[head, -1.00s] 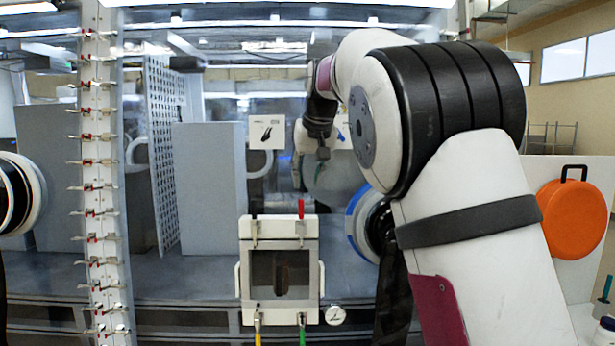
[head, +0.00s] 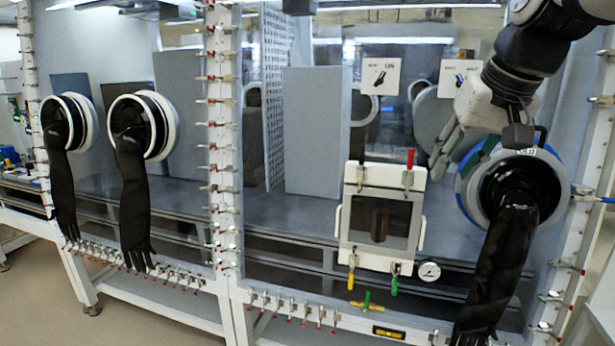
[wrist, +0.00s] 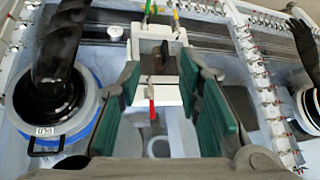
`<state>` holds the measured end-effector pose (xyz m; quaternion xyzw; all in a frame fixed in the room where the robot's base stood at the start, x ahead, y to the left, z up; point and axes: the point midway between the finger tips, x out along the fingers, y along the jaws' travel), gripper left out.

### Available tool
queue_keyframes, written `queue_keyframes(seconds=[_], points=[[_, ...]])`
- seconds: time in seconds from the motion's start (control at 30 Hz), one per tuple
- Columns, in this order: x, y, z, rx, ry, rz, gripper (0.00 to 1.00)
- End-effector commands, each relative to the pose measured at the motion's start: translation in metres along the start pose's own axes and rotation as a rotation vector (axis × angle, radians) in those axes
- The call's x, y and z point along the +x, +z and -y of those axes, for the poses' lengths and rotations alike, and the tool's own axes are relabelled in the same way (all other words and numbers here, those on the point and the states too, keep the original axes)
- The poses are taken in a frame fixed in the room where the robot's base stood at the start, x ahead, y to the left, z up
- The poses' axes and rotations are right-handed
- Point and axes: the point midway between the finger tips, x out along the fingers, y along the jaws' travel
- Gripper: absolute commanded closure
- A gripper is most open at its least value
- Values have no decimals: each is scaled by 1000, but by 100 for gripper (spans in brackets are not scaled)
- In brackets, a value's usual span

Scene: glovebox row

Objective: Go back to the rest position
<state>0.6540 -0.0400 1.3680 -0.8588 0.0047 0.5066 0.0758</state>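My gripper (head: 503,140) hangs at the upper right of the head view, in front of the glass and close to the upper part of the right glove port (head: 466,193). In the wrist view my gripper (wrist: 161,80) shows two green-padded fingers spread apart with nothing between them. Beyond the fingers is the small framed hatch (wrist: 160,45) with its red handle. I cannot tell from these views whether a finger touches the port ring.
The hatch (head: 348,230) has a gauge (head: 429,271) beside it. Two ports with hanging black gloves (head: 133,200) are at left. Another black glove (head: 495,260) hangs from the right port. Two switch plates (head: 380,76) are above. Open floor (head: 45,300) shows at lower left.

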Motion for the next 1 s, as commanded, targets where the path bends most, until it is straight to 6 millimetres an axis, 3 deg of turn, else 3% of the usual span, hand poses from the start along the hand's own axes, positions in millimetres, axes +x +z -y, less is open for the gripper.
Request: queue_keyframes(seconds=[0.03, 0.3, 0.5, 0.67, 1.0], points=[[-5, 26, 3, -10, -4, 3, 68], [-4, 159, 10, -81, 24, 26, 68], [10, 227, 7, -124, 61, 36, 68], [16, 246, 4, -136, 76, 39, 68], [16, 247, 4, -136, 76, 40, 68]])
